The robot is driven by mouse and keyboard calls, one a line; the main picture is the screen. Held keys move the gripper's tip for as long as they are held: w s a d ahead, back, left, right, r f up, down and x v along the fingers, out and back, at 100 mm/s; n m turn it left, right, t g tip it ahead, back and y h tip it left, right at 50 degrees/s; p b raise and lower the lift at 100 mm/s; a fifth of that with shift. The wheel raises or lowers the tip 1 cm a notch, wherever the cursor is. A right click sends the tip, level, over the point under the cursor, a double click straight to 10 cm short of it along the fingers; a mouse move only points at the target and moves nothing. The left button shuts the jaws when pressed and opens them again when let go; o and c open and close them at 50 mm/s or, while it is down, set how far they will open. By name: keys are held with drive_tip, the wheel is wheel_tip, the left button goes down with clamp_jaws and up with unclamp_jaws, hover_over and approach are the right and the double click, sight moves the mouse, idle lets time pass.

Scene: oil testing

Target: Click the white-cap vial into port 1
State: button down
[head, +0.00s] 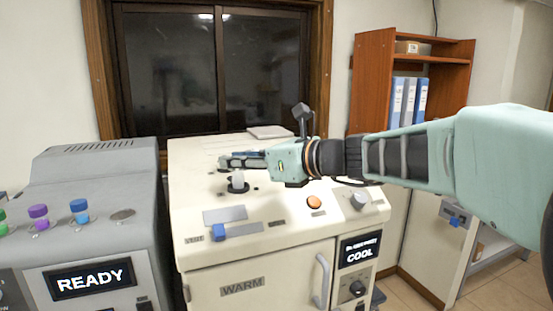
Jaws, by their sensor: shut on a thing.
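My gripper (228,161) reaches in from the right, low over the top of the cream machine (205,284), with its fingers pointing left. It is shut on the white-cap vial (238,179), whose pale upright body shows just below the fingers. The vial's lower end is at a black ring (238,188) on the machine top. I cannot tell whether it is seated in the ring or just above it. The fingers hide its upper part. No port number is readable.
A grey machine (95,170) at left reads READY and carries green (2,214), purple (38,211) and blue (79,205) caps.

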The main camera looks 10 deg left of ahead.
drive_tip(key=shift+f+b, duration=0.9)
drive_tip(key=shift+f, duration=0.3)
idle(0.6)
drive_tip(key=c, duration=1.6)
unclamp_jaws()
drive_tip(key=shift+r, duration=0.15)
